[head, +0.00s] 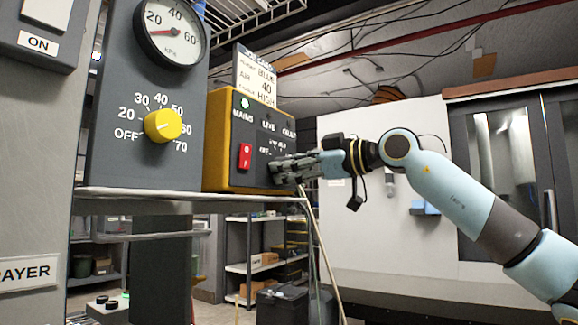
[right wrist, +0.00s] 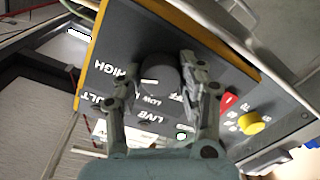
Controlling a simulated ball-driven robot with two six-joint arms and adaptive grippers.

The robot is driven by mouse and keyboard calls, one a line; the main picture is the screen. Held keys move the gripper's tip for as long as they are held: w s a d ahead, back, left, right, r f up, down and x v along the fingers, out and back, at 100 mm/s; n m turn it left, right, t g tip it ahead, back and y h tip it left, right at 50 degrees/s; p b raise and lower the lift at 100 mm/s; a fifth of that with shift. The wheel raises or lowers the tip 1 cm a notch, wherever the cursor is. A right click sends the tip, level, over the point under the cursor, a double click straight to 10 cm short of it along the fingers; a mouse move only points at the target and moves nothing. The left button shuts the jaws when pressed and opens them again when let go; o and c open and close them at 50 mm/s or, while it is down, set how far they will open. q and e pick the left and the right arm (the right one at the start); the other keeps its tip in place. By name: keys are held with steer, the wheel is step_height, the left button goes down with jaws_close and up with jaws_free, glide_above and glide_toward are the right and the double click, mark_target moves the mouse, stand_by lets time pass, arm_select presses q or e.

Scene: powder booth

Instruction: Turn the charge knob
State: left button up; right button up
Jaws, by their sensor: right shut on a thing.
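The charge knob (right wrist: 158,75) is a dark grey round knob on the front of the yellow-edged control box (head: 222,140). In the right wrist view it sits between the two fingers of my right gripper (right wrist: 160,88), which is shut on it. A short white mark on the knob points left, roughly towards the word HIGH; LOW is printed below it in that view. In the head view my right gripper (head: 280,170) reaches in from the right against the box's lower right face and hides the knob. My left gripper is in neither view.
A card (head: 255,78) reading BLUE, 40 and HIGH stands above the box. A grey panel with a yellow dial (head: 163,125) and gauge (head: 172,32) is left. A shelf (head: 140,196) runs below.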

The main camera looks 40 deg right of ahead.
mark_target(277, 122)
steer(key=shift+f, duration=0.1)
steer(key=o, duration=1.1)
steer(key=shift+d, duration=0.1)
steer(key=shift+o, duration=0.2)
step_height(277, 122, up, 10)
steer(key=shift+r, duration=0.1)
